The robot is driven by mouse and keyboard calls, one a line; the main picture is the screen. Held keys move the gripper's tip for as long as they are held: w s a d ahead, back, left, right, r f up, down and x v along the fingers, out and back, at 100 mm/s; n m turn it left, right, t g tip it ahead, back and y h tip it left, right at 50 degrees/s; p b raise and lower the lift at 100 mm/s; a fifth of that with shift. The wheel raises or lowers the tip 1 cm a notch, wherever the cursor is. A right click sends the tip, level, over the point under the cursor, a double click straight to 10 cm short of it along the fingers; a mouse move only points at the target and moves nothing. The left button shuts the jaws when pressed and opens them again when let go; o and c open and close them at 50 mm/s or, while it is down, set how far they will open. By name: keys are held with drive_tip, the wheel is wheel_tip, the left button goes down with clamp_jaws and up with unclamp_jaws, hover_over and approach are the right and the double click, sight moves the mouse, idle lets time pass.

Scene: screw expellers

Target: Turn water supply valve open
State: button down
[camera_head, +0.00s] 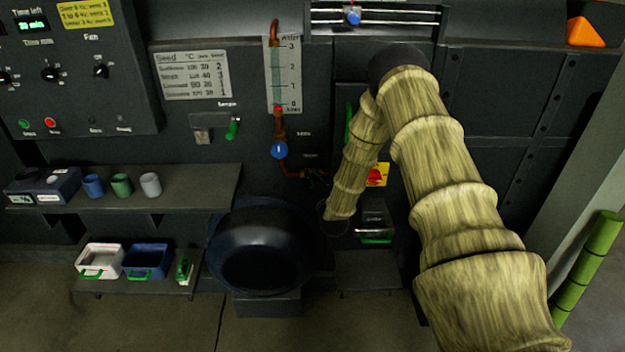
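A blue valve handle (278,150) sits on a copper pipe (277,124), just below a clear level gauge (285,75) marked 0 to 3. I take it for the water supply valve, but its label is too small to read. My arm rises from the lower right, bends at the top, and hangs down in a tan sleeve. My gripper (334,226) is dark and small at the sleeve's lower end. It is below and to the right of the blue handle, apart from it in the picture. Its fingers cannot be made out.
A control panel (75,70) is at the upper left. A shelf (205,185) holds several cups and boxes; a lower shelf (135,288) holds trays. A large dark round vessel (222,232) stands below the pipe. A red-and-yellow switch (377,174) is just right of my forearm. Another blue knob (352,17) is at top.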

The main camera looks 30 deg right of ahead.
drive_tip(key=shift+a+n, duration=0.1)
drive_tip(key=shift+n, duration=0.2)
drive_tip(key=shift+w+a+f+n+g+h+b, duration=0.15)
drive_tip(key=shift+a+f+n+g+h+b, duration=0.45)
drive_tip(key=shift+n, duration=1.8)
drive_tip(key=shift+w+a+f+n+g+h+b, duration=0.15)
drive_tip(key=shift+n+g+b, duration=0.85)
drive_tip(key=shift+n, duration=1.4)
drive_tip(key=shift+w+a+f+n+g+h+b, duration=0.2)
drive_tip(key=shift+f+n+g+h+b, duration=0.45)
drive_tip(key=shift+n, duration=1.75)
drive_tip(key=shift+s+r+b, duration=0.1)
drive_tip(key=shift+r+b, duration=0.1)
drive_tip(key=shift+b, duration=0.1)
drive_tip(key=c, duration=1.7)
unclamp_jaws()
drive_tip(key=shift+o, duration=0.2)
drive_tip(key=shift+r, duration=0.1)
drive_tip(key=shift+r, duration=0.1)
